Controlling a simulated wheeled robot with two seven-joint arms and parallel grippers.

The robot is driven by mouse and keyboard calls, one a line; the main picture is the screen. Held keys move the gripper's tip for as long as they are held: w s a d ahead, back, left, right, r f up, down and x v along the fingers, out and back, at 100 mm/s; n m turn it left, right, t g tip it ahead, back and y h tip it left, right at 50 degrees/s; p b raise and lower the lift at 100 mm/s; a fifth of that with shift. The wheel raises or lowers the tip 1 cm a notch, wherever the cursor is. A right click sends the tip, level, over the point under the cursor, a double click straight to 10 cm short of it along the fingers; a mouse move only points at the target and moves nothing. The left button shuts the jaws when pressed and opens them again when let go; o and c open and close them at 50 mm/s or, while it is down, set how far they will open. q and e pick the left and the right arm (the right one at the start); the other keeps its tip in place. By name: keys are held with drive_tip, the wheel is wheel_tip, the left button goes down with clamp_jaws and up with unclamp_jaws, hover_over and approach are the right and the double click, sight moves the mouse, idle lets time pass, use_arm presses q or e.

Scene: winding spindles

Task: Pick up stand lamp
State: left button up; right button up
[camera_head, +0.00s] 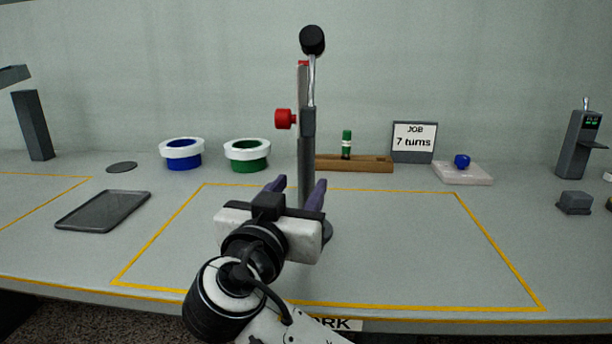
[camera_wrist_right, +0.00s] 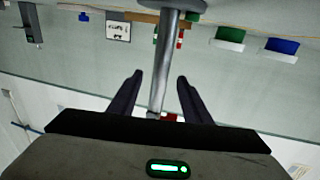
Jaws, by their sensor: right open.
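A dark grey upright post (camera_head: 33,125) with an angled head, shaped like a lamp, stands at the far left back in the head view. A tall grey stand (camera_head: 306,150) with a red side knob, a silver rod and a black ball on top stands mid-table on a dark round base, partly hidden by my right arm. My right gripper (camera_head: 299,183) is open in front of this stand, far from the lamp-shaped post. In the right wrist view the stand's post (camera_wrist_right: 159,90) runs between the open fingers; whether they touch it I cannot tell. My left gripper is not in view.
A blue spool (camera_head: 182,163) and a green spool (camera_head: 247,164) with white rims stand behind, by a wooden rack (camera_head: 372,164). A sign (camera_head: 413,138) reads "JOB 7 turns". A dark tray (camera_head: 104,223) lies left. The right of the yellow-outlined area is clear.

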sight(304, 179)
drive_tip(key=shift+w+d, duration=0.25)
drive_tip(key=shift+w, duration=1.15)
drive_tip(key=shift+w+d, duration=0.2)
drive_tip(key=shift+w, duration=1.15)
clamp_jaws()
drive_tip(key=shift+r, duration=0.15)
